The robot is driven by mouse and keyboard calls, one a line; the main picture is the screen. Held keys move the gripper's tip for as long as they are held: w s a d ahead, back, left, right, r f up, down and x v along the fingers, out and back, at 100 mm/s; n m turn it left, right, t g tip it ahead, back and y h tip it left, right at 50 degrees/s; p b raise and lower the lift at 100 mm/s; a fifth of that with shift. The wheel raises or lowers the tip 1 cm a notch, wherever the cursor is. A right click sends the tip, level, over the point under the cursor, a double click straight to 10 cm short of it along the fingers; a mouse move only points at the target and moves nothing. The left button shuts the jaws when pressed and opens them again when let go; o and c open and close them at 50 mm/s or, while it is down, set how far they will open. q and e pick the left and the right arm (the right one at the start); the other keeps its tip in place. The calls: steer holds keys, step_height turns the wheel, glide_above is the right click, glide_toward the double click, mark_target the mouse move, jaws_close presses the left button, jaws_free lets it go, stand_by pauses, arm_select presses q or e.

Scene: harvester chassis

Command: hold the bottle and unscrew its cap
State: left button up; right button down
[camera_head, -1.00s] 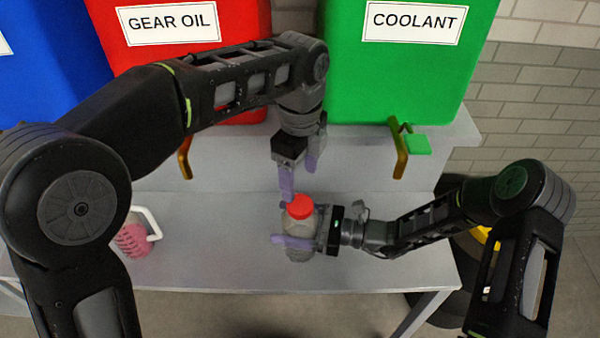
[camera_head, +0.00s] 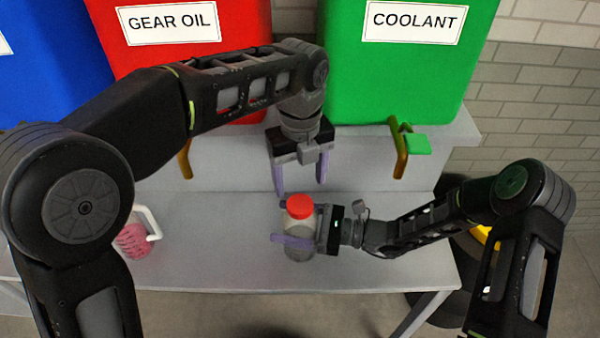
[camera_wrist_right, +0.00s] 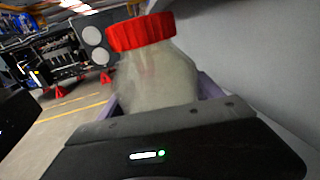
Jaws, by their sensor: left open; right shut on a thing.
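A translucent grey bottle (camera_head: 299,247) with a red cap (camera_head: 299,206) stands upright over the grey bench in the head view. The cap sits on the bottle's top. My right gripper (camera_head: 296,240) is shut around the bottle's body from the right. In the right wrist view the bottle (camera_wrist_right: 160,80) rises between the fingers, with the red cap (camera_wrist_right: 141,32) on it. My left gripper (camera_head: 301,185) is open and empty, pointing down just above and behind the cap, apart from it. Whether the bottle's base touches the bench is unclear.
The grey bench (camera_head: 220,255) has free room left of the bottle. A pink jug with a white handle (camera_head: 135,236) stands at its left. Behind are a red gear oil tank (camera_head: 190,70) and a green coolant tank (camera_head: 420,80) with taps (camera_head: 401,150).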

mark_target(300, 203)
arm_select(q)
step_height(300, 203, down, 7)
stand_by(0.4)
